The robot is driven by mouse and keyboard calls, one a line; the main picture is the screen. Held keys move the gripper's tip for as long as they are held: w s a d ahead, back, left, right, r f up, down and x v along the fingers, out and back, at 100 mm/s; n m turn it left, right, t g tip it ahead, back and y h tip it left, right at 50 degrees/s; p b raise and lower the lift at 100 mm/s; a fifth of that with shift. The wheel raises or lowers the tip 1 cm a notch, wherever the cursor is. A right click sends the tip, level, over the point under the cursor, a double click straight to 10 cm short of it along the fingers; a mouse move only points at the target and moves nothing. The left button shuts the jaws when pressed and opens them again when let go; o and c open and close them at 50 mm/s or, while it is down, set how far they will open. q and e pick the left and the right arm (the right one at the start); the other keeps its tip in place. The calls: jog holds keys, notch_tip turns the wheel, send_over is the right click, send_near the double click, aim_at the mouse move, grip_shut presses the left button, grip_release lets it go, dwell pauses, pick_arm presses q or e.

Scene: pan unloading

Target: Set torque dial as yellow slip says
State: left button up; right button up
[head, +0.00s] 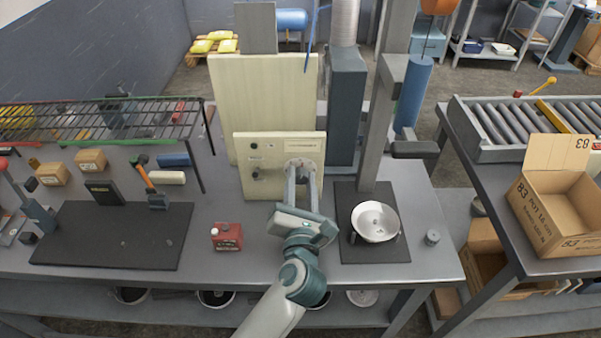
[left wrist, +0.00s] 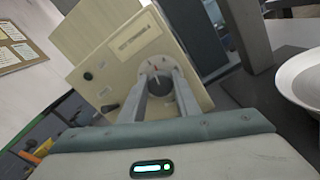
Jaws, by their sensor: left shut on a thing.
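A cream control panel (head: 258,180) stands upright on the grey bench. It also fills the middle of the left wrist view (left wrist: 105,68). The torque dial (left wrist: 153,69) on it has a pale round face with small red marks and a dark knob. My left gripper (head: 301,172) reaches up to the dial, and its two fingers are shut on the dial's knob (left wrist: 160,86), one on each side. The fingers cover part of the dial, and I cannot read its setting. I cannot make out a yellow slip for certain. My right gripper is out of view.
A white pan (head: 375,222) sits on a dark mat right of my left gripper, below a grey press column. A small red box (head: 227,237) stands to the left. A black mat (head: 112,254) and wire rack (head: 100,118) are further left.

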pick_arm(q)
jog(key=m+p, duration=0.2)
jog(key=p, duration=0.1)
jog(key=m+p, duration=0.3)
jog(key=shift+d+r, duration=0.1)
jog(key=shift+r, duration=0.1)
jog(key=shift+f+m+p, duration=0.2)
jog(key=shift+m+p, duration=0.5)
jog(key=shift+p, duration=0.2)
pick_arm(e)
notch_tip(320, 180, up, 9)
pick_arm(q)
jog(key=o, duration=1)
jog(key=shift+o, duration=0.2)
jog(key=shift+s+f+b, duration=0.15)
jog(key=shift+s+b, duration=0.15)
jog(key=shift+s, duration=0.4)
jog(key=s+b, duration=0.5)
jog(key=s, duration=1.1)
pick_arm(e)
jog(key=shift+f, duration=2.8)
